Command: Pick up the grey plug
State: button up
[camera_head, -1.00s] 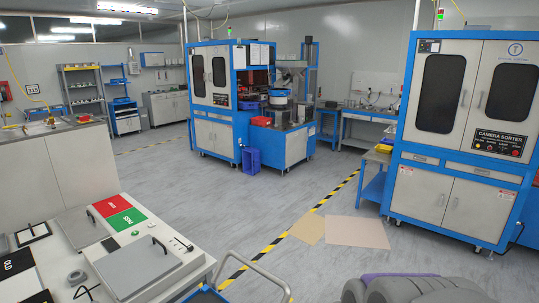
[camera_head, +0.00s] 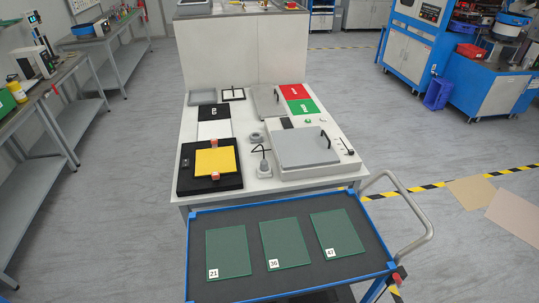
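A small light grey plug-like piece (camera_head: 264,168) stands on the white table (camera_head: 221,129), with a short black cable beside it. It is between the yellow plate (camera_head: 215,161) and the large grey-lidded box (camera_head: 307,147). A darker grey round piece (camera_head: 256,138) lies just behind it. Both are small, and I cannot be sure which one is the plug. My gripper is not in view. Nothing touches either piece.
A blue-edged cart (camera_head: 365,265) with several green boards stands against the table's front, its metal handle (camera_head: 408,200) at the right. A white cabinet (camera_head: 241,52) stands behind the table. Benches (camera_head: 100,42) line the left. Grey floor is open on both sides.

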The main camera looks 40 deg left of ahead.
aim_at(264, 167)
jog(key=u, duration=1.45)
